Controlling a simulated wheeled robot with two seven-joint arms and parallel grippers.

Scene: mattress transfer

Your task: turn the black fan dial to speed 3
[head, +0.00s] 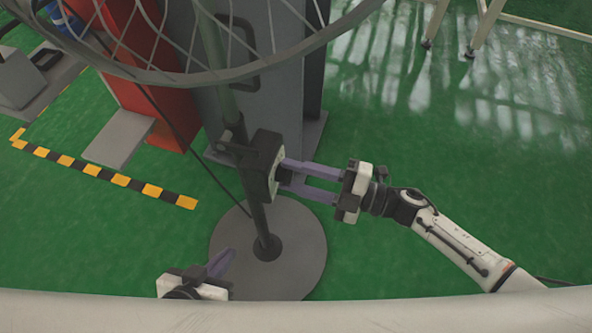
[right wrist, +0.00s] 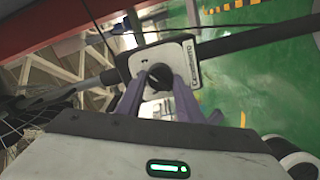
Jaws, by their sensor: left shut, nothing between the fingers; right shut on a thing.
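The fan's control box (head: 262,160) sits on the dark upright pole in the middle of the head view. In the right wrist view its pale face (right wrist: 192,62) shows small printed marks, too small to read. The black dial (right wrist: 158,76) is on that face. My right gripper (head: 284,174) reaches the box from the right, and its purple fingers (right wrist: 157,90) are shut on the dial's two sides. The dial is hidden in the head view. I cannot tell its speed setting. My left gripper (head: 224,262) is low at the left, shut and empty, apart from the fan.
The round fan base (head: 300,262) stands on the green floor. The wire fan cage (head: 190,78) hangs over the top. Red (head: 150,95) and grey (head: 280,90) cabinets stand behind. Yellow-black tape (head: 110,176) marks the floor at left.

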